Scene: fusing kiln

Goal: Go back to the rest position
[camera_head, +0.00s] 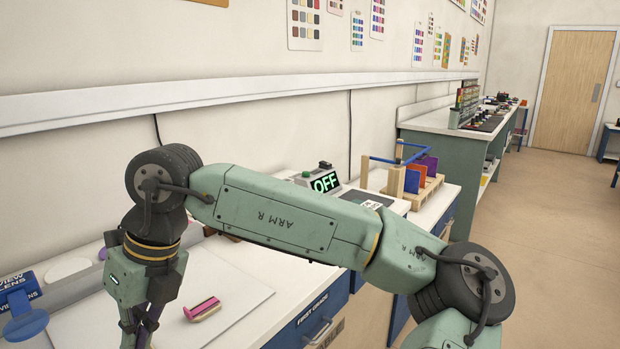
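My arm, marked "ARM R", reaches across the view from the lower right to the left and bends down at a dark wheel-like joint. My gripper (140,328) hangs at the bottom left, pointing down over the white worktop (255,320). The picture's lower edge cuts it off, so its fingertips and anything between them are hidden. A small pink and tan piece (203,309) lies on a pale sheet (228,285) to the right of the gripper, apart from it.
A control box (325,182) reading "OFF" stands behind my arm. A wooden rack (430,187) with coloured panels is to its right. A blue "VIEW LENS" piece (18,290) is at far left. A green bench (440,150) runs behind; the floor (540,260) at right is clear.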

